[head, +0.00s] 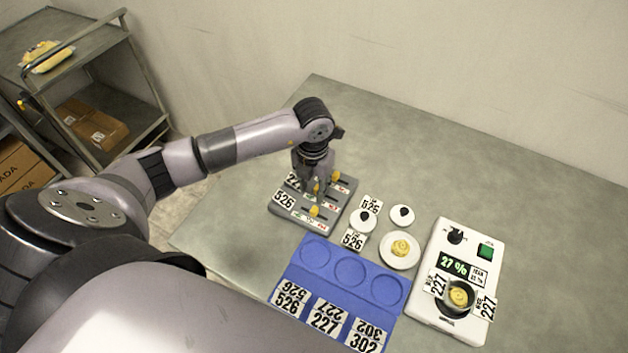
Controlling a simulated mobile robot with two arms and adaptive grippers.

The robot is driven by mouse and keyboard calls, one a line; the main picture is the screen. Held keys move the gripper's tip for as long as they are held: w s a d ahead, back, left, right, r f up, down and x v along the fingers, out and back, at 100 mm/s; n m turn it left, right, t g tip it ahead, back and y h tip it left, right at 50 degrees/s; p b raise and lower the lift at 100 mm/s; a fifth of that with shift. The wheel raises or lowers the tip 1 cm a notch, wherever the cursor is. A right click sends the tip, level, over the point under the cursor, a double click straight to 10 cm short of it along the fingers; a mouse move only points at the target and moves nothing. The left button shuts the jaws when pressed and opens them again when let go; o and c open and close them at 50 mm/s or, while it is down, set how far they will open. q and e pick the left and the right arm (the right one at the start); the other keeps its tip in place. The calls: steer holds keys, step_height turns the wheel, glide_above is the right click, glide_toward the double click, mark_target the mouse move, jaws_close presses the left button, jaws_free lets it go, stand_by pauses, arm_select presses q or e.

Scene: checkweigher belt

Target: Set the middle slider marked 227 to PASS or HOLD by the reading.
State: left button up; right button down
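The grey slider panel (334,222) lies at the table's left side, with yellow knobs on its rows. The front row is marked 526; the row behind has a partly covered label (293,181) starting 22. My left gripper (314,187) points down over the panel's middle, at or very near the middle yellow knob; contact is unclear. It hides much of that row, and its finger opening is too small to tell. The white checkweigher (421,292) shows 27 % on its display (454,267). A small card (478,277) beside it is hard to read. A cup with yellow contents (459,295) sits on it between 227 tags. My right gripper is not in view.
A blue tray (325,283) with empty round recesses and labels 526, 227 and 302 lies in front. Small white dishes (399,261) and 526 cards (353,240) stand between panel and checkweigher. A metal cart (92,62) stands at left. The table's back right is clear.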

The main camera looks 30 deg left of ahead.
mark_target(314, 189)
arm_select(q)
steer(key=shift+d, duration=0.15)
steer(key=shift+r, duration=0.3)
step_height(314, 189, up, 12)
steer(key=shift+f, duration=0.25)
stand_by(0.4)
